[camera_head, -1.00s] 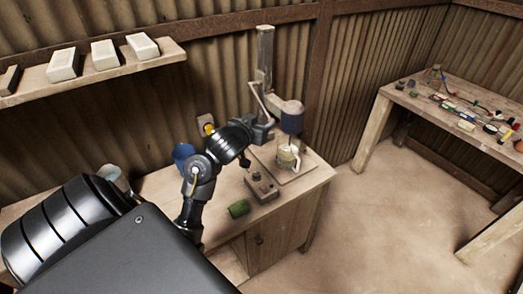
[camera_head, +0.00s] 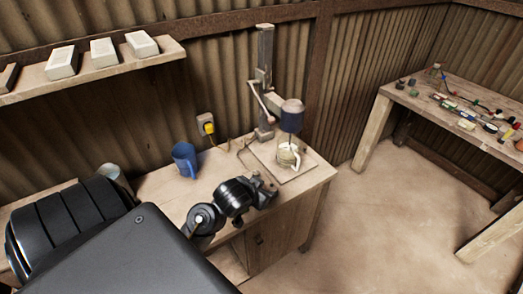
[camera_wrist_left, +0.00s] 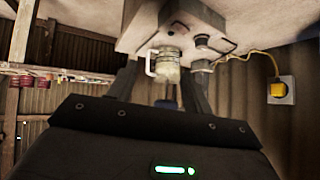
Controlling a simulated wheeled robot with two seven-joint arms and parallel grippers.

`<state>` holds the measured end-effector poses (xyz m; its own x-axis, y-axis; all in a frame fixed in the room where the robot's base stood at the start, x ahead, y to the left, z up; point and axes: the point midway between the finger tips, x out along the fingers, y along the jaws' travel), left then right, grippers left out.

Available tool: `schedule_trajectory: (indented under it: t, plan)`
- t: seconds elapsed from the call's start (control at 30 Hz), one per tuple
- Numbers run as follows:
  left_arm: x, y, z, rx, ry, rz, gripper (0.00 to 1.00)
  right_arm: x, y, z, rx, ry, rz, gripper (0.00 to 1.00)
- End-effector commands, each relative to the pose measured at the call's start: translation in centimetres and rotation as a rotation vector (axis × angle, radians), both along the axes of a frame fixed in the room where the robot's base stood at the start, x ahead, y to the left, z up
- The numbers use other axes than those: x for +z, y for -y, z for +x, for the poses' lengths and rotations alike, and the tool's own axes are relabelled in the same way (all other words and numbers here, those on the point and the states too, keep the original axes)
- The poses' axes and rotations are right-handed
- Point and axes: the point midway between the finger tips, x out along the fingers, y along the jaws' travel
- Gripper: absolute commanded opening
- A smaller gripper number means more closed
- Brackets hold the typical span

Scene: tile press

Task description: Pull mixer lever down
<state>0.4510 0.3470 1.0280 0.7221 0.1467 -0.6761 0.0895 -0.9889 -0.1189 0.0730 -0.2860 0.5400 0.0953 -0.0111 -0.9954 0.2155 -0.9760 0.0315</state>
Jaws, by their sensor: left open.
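The mixer stand (camera_head: 265,70) rises at the back of the wooden workbench (camera_head: 155,190). Its pale lever (camera_head: 262,99) is on the left side of the post, slanting down to the right. The dark mixer head (camera_head: 291,115) hangs above a glass jar (camera_head: 287,157) on the base board. My left gripper (camera_head: 267,189) is open and empty, low over the front of the bench, apart from the lever. In the left wrist view, its fingers (camera_wrist_left: 162,90) show with a handled jar (camera_wrist_left: 165,66) between them in the picture; the lever cannot be made out. My right gripper is out of view.
A shelf with white blocks (camera_head: 103,54) hangs at upper left. Floor (camera_head: 385,215) is clear to the right, before another table with small parts (camera_head: 450,98).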

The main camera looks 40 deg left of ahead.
Motion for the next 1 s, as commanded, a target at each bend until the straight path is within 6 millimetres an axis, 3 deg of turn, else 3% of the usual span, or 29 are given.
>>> schedule_trajectory:
  t: [0.2,0.4,1.0]
  plan:
    - [-4.0,1.2,-1.2,-0.026,-0.073,-0.013,0.50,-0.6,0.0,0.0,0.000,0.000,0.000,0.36]
    - [-6.2,1.8,-1.8,-0.041,-0.109,-0.021,0.50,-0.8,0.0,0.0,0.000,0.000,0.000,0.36]
    - [-7.0,2.0,-2.1,-0.045,-0.124,-0.025,0.50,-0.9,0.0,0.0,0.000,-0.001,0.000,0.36]
